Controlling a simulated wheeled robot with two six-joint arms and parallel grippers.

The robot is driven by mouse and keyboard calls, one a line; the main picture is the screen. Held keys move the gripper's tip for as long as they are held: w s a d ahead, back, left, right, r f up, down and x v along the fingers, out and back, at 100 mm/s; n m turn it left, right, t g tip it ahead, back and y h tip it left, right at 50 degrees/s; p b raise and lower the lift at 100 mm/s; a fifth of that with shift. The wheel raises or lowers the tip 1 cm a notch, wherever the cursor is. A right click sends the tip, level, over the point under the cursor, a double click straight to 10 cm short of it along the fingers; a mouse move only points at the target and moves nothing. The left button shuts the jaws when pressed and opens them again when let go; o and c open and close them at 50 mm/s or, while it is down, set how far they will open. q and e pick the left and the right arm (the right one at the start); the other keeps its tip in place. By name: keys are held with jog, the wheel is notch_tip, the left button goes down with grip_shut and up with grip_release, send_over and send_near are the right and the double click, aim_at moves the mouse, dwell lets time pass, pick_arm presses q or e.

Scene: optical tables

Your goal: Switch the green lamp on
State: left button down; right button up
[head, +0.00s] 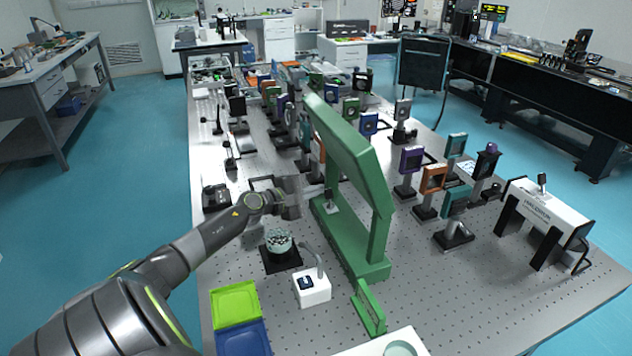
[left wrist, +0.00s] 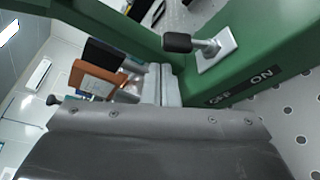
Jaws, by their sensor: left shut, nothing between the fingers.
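The green lamp (head: 350,160) is a tall green frame standing on the optical table. Its switch (head: 331,206) is a small lever on a pale plate on the side facing my left arm. In the left wrist view the switch lever (left wrist: 190,44) has a black knob and sticks out toward the left. The OFF and ON label (left wrist: 240,88) is beside the plate; I cannot tell which setting the lever is at. My left gripper (head: 323,192) is shut and empty, close beside the switch. In the left wrist view its fingertips (left wrist: 163,70) are just below the knob, seemingly apart from it.
A glass dish (head: 279,240) on a black base and a small white device (head: 312,288) stand in front of the lamp. Green (head: 234,302) and blue (head: 244,340) trays lie at the near left. Several optic mounts crowd the table behind; a white bench unit (head: 545,215) stands at right.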

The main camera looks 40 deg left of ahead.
pick_arm(q)
jog(key=shift+s+d+r+p, duration=0.15)
jog(key=shift+d+r+p, duration=0.25)
jog(key=shift+d+p, duration=0.15)
jog(key=shift+s, duration=0.1)
jog(key=shift+d, duration=0.1)
jog(key=shift+f, duration=0.1)
